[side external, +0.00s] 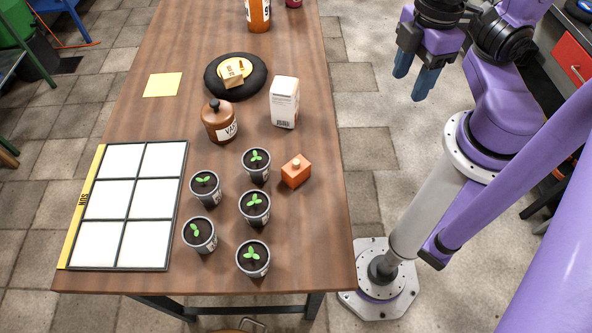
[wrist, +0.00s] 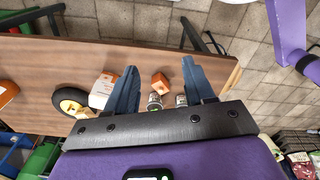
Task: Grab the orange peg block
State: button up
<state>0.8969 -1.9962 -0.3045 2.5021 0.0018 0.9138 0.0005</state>
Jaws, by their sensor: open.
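The orange peg block (side external: 296,172) is a small orange cube with a short peg on top. It stands on the wooden table near its right edge, right of the potted seedlings. In the wrist view the orange peg block (wrist: 160,83) shows beyond and between my fingers. My gripper (side external: 416,78) is in the air off the table's right side, well apart from the block. Its two blue fingers are spread with nothing between them. The gripper also shows in the wrist view (wrist: 158,72).
Several potted seedlings (side external: 254,207) stand left of the block. A brown jar (side external: 219,121), a white carton (side external: 284,102) and a black ring cushion (side external: 253,84) are behind it. A white panel grid (side external: 128,206) lies at the left. The table right of the block is clear.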

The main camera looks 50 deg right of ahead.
jog(key=m+y, duration=1.3)
jog(key=m, duration=1.8)
send_near(291, 175)
jog(key=shift+t, duration=0.4)
jog(key=x, duration=0.3)
jog(key=f+x, duration=0.1)
jog(key=x, duration=0.6)
jog(key=shift+w+d+f, duration=0.2)
jog(key=shift+d+f, duration=0.15)
jog(key=shift+d, duration=0.05)
jog(key=c, duration=0.8)
